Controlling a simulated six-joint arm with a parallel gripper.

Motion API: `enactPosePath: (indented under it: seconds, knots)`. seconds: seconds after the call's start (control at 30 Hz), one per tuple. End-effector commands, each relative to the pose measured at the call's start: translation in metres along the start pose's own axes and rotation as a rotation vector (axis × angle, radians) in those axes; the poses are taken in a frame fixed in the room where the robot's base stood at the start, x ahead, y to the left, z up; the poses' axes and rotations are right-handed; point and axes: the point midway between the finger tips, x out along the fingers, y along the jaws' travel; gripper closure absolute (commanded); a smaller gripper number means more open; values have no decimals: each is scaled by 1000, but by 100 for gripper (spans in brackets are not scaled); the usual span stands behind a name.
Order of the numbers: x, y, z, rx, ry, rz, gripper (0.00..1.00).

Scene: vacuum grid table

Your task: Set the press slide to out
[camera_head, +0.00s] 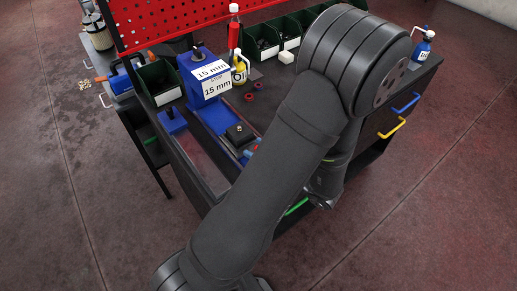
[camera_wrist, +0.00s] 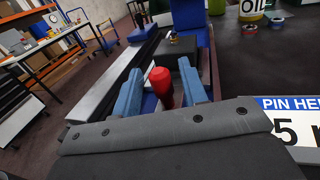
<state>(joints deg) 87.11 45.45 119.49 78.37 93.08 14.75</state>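The blue press (camera_head: 205,80) stands on the dark bench with white "15 mm" labels on its front. Its slide, a dark block (camera_head: 239,134) with a small pin on top, sits on the blue base in front of the press column. The slide's block also shows in the wrist view (camera_wrist: 178,47). A red handle (camera_wrist: 161,84) stands on the near side of the block. My gripper (camera_wrist: 160,92) has its two blue fingers on either side of the red handle, with visible gaps. In the head view my arm hides most of the gripper.
An oil bottle (camera_head: 240,69) and red rings (camera_head: 249,97) are right of the press. Green bins (camera_head: 263,42) line the back below a red pegboard (camera_head: 170,18). A smaller blue block (camera_head: 172,121) stands left of the press. A "PIN HEIGHT"-type label (camera_wrist: 290,118) is at right.

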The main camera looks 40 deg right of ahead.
Motion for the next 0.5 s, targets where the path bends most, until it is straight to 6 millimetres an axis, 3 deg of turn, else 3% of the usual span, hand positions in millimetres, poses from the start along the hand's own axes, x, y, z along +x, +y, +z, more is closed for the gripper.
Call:
enactPosePath:
  seconds: [0.33, 0.5]
  knots:
    - [0, 0, 0, 0, 0, 0, 61]
    - [-13, -1, 0, -1, 0, -3, 61]
